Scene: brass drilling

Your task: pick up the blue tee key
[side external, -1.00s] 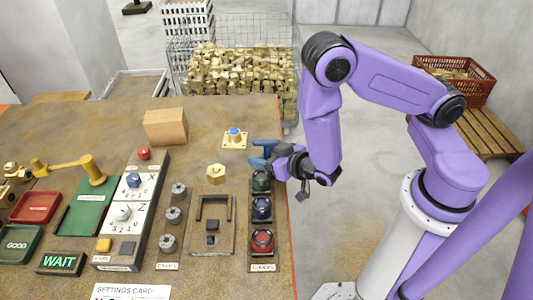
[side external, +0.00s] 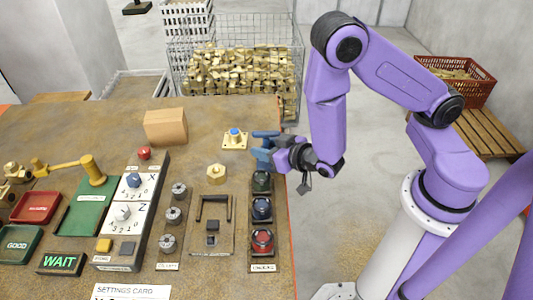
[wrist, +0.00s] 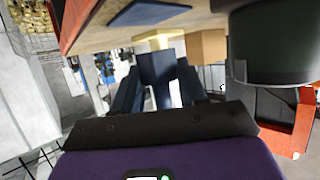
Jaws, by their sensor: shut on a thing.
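The blue tee key (side external: 265,134) is at the right edge of the bench in the side view, at the end of my gripper (side external: 268,152). In the wrist view, a blue block of the key (wrist: 158,72) stands between the two dark fingers of my gripper (wrist: 157,88). The gripper is shut on the key. The fingers hide part of the key, and its full outline is hard to make out.
The bench's right edge is close.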

